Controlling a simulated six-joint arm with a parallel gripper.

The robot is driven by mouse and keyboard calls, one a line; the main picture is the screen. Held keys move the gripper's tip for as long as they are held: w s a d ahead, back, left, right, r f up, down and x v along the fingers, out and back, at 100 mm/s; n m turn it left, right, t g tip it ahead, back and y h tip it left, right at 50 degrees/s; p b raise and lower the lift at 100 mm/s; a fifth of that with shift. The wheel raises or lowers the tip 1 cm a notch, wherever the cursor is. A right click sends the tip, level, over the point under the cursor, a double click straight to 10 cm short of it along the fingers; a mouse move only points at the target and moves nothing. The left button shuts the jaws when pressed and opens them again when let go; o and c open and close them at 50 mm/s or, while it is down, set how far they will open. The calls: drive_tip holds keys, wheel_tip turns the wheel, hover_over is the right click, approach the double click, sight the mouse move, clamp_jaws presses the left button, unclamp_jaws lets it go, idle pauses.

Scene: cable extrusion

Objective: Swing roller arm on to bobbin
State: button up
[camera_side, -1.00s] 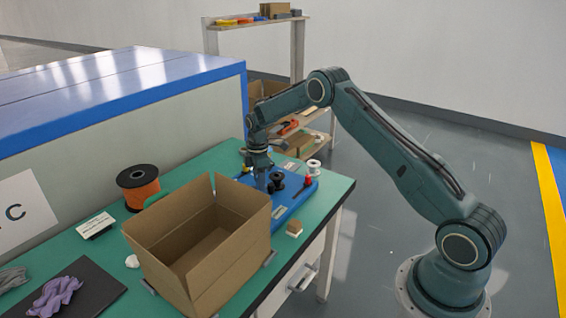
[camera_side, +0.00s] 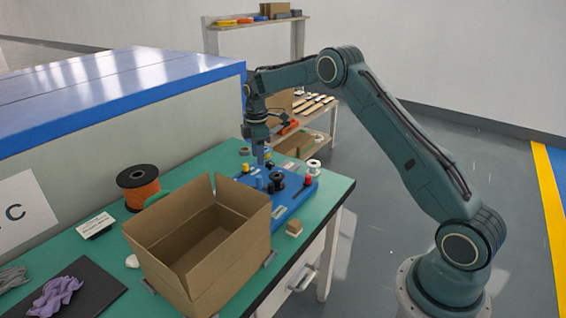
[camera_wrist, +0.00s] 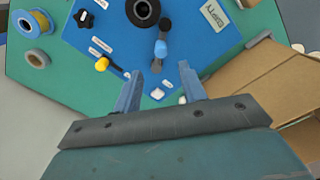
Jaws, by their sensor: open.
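The blue base plate (camera_side: 292,209) lies on the green bench, and also shows in the wrist view (camera_wrist: 205,45). A black bobbin (camera_wrist: 143,11) stands on it, also in the side view (camera_side: 278,182). What looks like the roller arm (camera_wrist: 161,48), with a light blue end and a dark part, lies beside the bobbin in the wrist view; I cannot tell whether they touch. My gripper (camera_wrist: 159,69) is open and empty, its fingers pointing toward the roller arm. In the side view my gripper (camera_side: 260,163) hangs above the plate, apart from it.
An open cardboard box (camera_side: 200,245) stands in front of the plate and shows at the wrist view's right. A yellow knob (camera_wrist: 102,64) and black star knob (camera_wrist: 84,18) are on the plate. A red knob (camera_side: 308,181), white spool (camera_side: 314,166) and orange spool (camera_side: 138,186) stand nearby.

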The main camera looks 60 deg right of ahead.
wheel_tip(320, 180, up, 4)
drive_tip(key=shift+r, duration=0.1)
idle(0.5)
drive_tip(key=s+a+r+m+t, duration=0.1)
drive_tip(key=s+a+r+m, duration=0.2)
drive_tip(key=s+a+r, duration=0.45)
drive_tip(key=s+a+r+m+t, duration=0.2)
drive_tip(key=s+a+r+m, duration=0.15)
drive_tip(key=s+r, duration=0.7)
drive_tip(key=s+a+f+m+t, duration=0.1)
drive_tip(key=s+a+m, duration=0.1)
drive_tip(key=s, duration=0.9)
drive_tip(key=s+a+f+m+t, duration=0.1)
drive_tip(key=s+a, duration=0.3)
drive_tip(key=s, duration=0.7)
drive_tip(key=shift+f+m+t, duration=0.25)
drive_tip(key=shift+m+t, duration=0.05)
drive_tip(key=shift+m, duration=0.55)
